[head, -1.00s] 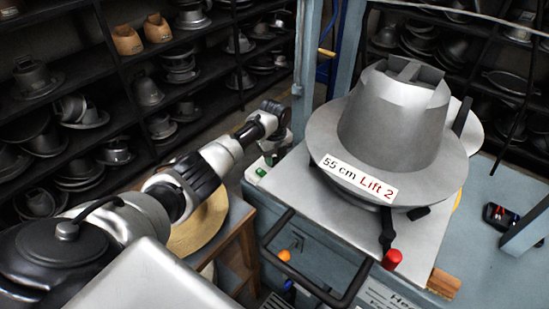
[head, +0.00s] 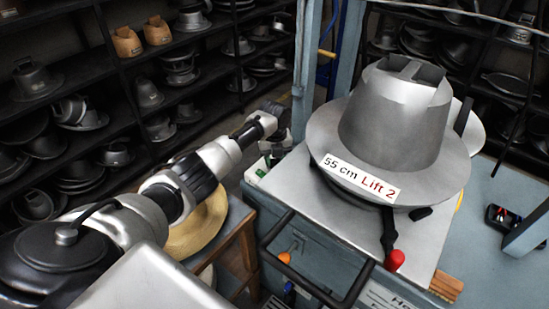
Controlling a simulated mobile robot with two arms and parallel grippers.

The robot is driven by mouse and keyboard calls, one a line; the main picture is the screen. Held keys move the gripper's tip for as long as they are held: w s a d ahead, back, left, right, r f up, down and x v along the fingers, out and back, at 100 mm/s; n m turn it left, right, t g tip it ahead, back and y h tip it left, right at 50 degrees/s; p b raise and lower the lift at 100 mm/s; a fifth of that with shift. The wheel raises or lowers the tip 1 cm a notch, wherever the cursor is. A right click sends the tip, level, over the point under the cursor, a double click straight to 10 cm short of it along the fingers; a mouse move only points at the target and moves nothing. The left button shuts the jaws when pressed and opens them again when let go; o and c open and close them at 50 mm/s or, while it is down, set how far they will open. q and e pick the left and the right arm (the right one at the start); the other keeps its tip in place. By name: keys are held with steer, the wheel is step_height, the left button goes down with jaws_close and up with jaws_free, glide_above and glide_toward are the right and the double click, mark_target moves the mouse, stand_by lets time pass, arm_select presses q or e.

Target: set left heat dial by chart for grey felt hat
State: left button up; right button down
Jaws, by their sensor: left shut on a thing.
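My left arm comes in from the left, and its gripper (head: 275,152) is at the back left corner of the press, beside a small white control box (head: 256,172) with a green button. It is shut on what appears to be the left heat dial; the fingers and wrist hide the dial face and its setting. The metal hat form (head: 395,125) stands on the press plate, with a label (head: 361,177) reading "55 cm Lift 2". No grey felt hat and no readable heat chart show. My right gripper is out of view.
A black bar handle (head: 318,285) and an orange knob (head: 284,258) are on the press front. A red knob (head: 396,260) sits at the plate's front edge. A straw hat (head: 197,228) lies on a wooden stand at left. Shelves of metal forms (head: 150,92) fill the back.

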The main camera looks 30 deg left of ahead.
arm_select(q)
steer(key=shift+r, duration=0.1)
steer(key=o, duration=0.9)
steer(key=shift+o, duration=0.2)
step_height(320, 180, up, 11)
steer(key=b, duration=0.1)
steer(key=shift+f, duration=0.2)
